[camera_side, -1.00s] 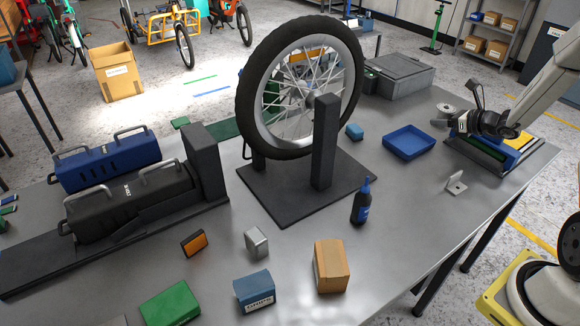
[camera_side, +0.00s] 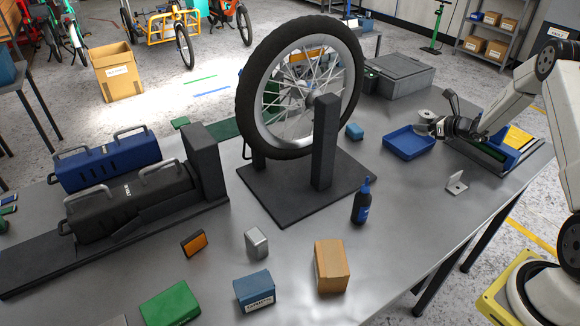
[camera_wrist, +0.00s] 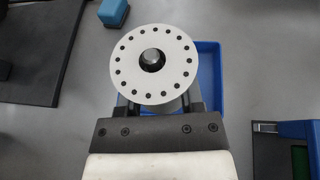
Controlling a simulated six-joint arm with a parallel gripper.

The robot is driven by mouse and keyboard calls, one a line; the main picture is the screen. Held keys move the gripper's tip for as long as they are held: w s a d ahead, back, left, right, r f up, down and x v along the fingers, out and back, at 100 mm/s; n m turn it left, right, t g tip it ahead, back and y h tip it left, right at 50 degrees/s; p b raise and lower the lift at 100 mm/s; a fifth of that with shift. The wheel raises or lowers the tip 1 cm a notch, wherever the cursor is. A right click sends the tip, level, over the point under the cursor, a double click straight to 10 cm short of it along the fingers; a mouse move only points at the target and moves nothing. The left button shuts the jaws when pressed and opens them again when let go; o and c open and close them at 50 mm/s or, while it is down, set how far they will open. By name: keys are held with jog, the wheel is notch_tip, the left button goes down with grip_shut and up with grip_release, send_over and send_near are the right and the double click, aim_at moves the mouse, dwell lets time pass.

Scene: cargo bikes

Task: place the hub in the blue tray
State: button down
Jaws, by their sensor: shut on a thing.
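The hub (camera_side: 425,116) is a grey part with a round flange. In the wrist view the hub (camera_wrist: 152,62) shows a pale disc with a ring of small holes and a metal axle end in the middle. My gripper (camera_side: 437,127) is shut on the hub, with the fingers (camera_wrist: 157,107) partly hidden under the flange. The shallow blue tray (camera_side: 405,150) lies on the bench at the right. The hub is above the tray's right side, apparently raised. In the wrist view the tray (camera_wrist: 212,80) shows behind the hub, mostly covered by it.
A wheel (camera_side: 258,120) stands in a dark truing stand left of the tray. A small blue block (camera_side: 354,131) sits between them. A blue bottle (camera_side: 361,203) and a metal bracket (camera_side: 457,183) stand in front. A grey case (camera_side: 400,72) is behind. A blue-walled holder (camera_side: 515,150) lies right.

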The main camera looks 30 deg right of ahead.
aim_at(427, 133)
jog(key=shift+w+d+f, duration=0.1)
jog(key=shift+w+f, duration=0.15)
jog(key=shift+f, duration=1.55)
jog(key=shift+f, duration=0.65)
jog(key=shift+c, duration=1.2)
grip_release()
jog(key=shift+r, duration=0.1)
